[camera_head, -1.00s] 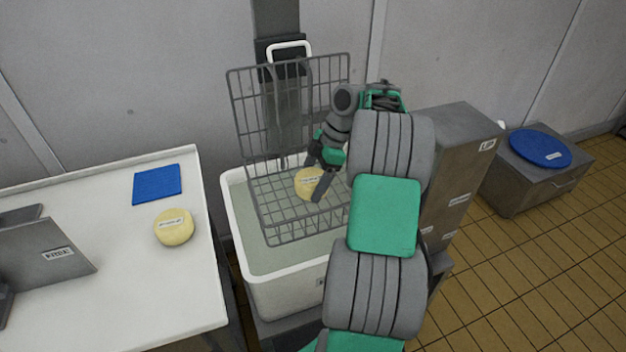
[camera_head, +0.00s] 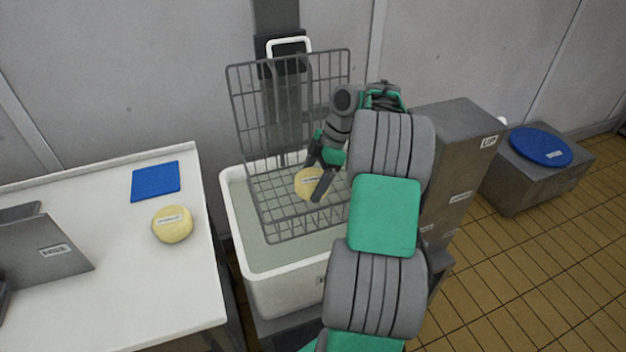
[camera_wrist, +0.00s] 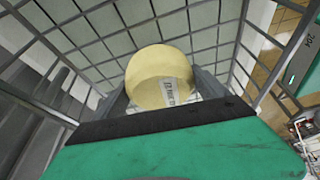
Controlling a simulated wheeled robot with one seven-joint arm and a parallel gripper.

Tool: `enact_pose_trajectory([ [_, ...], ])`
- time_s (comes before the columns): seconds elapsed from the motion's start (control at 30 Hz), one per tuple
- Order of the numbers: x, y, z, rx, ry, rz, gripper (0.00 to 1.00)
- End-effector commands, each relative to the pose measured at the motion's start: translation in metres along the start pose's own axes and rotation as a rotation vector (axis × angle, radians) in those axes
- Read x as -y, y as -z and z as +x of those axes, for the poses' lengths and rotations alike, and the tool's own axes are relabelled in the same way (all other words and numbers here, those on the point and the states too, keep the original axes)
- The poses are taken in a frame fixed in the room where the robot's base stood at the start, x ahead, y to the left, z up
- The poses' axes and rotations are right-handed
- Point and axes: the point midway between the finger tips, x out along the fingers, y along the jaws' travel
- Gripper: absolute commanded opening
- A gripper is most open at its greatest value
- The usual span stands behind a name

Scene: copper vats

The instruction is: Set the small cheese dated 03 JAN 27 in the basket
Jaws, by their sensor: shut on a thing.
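A small round pale-yellow cheese (camera_head: 307,183) is between the fingers of my gripper (camera_head: 318,178), over the floor of the grey wire basket (camera_head: 262,190). The wrist view shows the cheese (camera_wrist: 160,72) held between both fingers, with a white label whose print I cannot read. The wire grid lies close behind it; I cannot tell whether the cheese touches it. The basket has a tall back panel and sits in a white tub (camera_head: 250,270) of greenish liquid. A second small labelled cheese (camera_head: 172,224) lies on the white table at the left; its date is too small to read.
The white table (camera_head: 120,270) also bears a blue mat (camera_head: 155,181) and a grey metal stand (camera_head: 45,250) with a label. A grey cabinet (camera_head: 460,150) stands right of the tub. A blue round lid (camera_head: 541,147) lies on a low box farther right.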

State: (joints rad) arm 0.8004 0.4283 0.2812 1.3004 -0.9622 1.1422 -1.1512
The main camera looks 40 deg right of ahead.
Motion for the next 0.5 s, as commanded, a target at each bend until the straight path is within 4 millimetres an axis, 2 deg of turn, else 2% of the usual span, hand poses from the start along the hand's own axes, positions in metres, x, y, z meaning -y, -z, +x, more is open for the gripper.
enact_pose_trajectory([
  [0.43, -0.0004, -0.0010, 0.0022, 0.001, -0.002, -0.001, 0.20],
  [0.47, -0.0004, -0.0010, 0.0022, 0.001, -0.002, -0.001, 0.85],
  [0.5, -0.0004, -0.0010, 0.0022, 0.001, -0.002, -0.001, 0.88],
])
